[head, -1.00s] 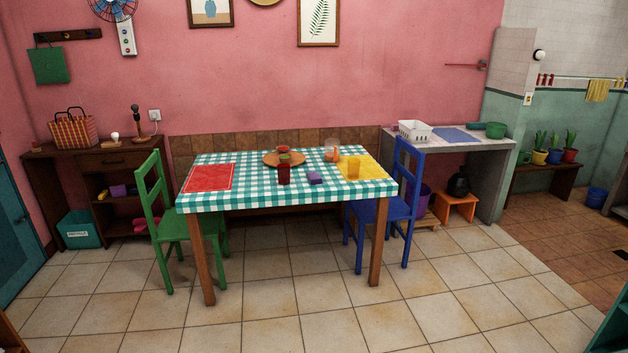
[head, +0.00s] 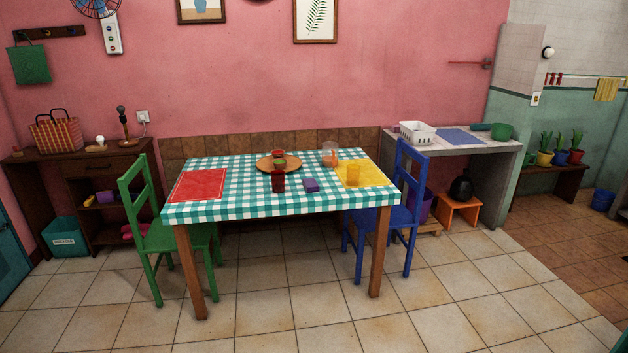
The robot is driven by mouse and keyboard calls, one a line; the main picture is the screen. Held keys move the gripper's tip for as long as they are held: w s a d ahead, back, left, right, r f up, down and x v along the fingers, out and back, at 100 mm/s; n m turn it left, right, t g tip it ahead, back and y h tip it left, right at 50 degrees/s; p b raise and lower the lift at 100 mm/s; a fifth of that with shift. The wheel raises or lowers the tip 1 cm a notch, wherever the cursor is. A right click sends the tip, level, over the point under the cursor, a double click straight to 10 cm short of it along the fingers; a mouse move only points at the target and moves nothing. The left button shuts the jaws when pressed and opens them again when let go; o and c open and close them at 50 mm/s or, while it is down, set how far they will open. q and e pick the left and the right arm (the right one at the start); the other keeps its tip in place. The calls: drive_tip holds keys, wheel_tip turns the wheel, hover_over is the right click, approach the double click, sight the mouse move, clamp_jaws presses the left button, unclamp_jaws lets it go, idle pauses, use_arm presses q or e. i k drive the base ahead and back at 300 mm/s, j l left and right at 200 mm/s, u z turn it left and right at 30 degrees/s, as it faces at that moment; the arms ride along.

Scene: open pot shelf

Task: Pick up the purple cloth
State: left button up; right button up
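Neither of my grippers is in view.
The table (head: 240,210) stands ahead, with a green chair (head: 150,235) at its left end and a blue chair (head: 405,215) at its right. The tiled floor in front is clear.

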sight(311, 186)
drive_tip(key=i+z, duration=0.1)
drive_tip(key=i, duration=1.25)
